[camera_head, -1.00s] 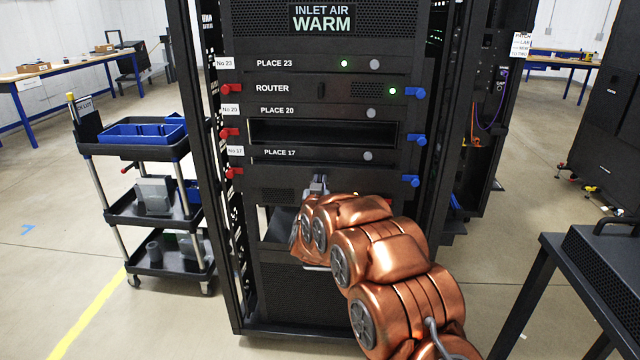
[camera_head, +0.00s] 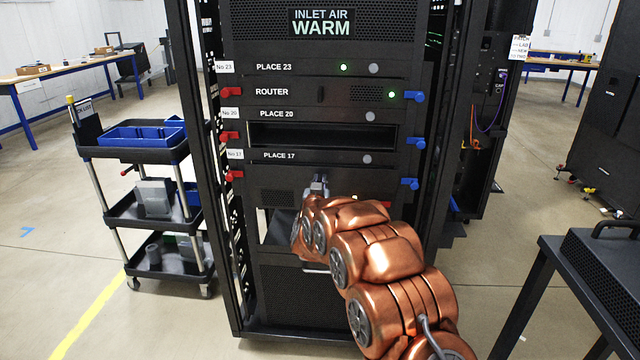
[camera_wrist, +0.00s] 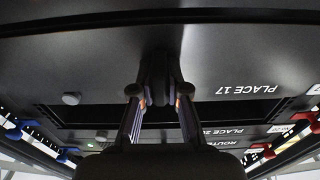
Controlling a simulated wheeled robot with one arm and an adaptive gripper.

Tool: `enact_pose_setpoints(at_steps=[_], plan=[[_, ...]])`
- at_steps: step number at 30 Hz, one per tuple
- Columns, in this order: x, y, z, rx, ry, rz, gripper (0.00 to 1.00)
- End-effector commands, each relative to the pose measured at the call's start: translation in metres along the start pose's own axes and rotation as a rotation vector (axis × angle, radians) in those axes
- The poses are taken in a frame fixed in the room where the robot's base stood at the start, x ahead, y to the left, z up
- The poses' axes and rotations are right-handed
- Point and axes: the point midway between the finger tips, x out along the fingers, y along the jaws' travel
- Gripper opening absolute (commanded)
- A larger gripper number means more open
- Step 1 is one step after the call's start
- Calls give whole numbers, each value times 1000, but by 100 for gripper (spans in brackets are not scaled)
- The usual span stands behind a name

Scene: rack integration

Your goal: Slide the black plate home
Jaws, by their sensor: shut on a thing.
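The black plate (camera_head: 275,182) is the wide dark front just below the PLACE 17 label in the rack. Its dark face also fills the upper part of the wrist view (camera_wrist: 80,60). My gripper (camera_head: 319,184) is at the middle of this face, with its fingers shut on it. In the wrist view my gripper (camera_wrist: 160,98) closes on a dark grip part at the plate's centre; the exact contact is hidden between the fingers. My arm hides the plate's lower right part. How deep the plate sits cannot be told.
Above is the open PLACE 20 slot (camera_head: 320,135), then the router (camera_head: 325,92). Red levers (camera_head: 234,175) line the rack's left side and blue ones (camera_head: 409,184) its right. A trolley (camera_head: 140,150) stands left; a dark table (camera_head: 560,262) stands right.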

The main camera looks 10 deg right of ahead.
Motion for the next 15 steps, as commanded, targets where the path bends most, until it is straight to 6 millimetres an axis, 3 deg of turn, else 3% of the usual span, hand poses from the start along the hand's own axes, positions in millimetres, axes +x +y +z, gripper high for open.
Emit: enact_pose_setpoints(at_steps=[15], plan=[[10, 0, 1, -1, 0, 1, 0]])
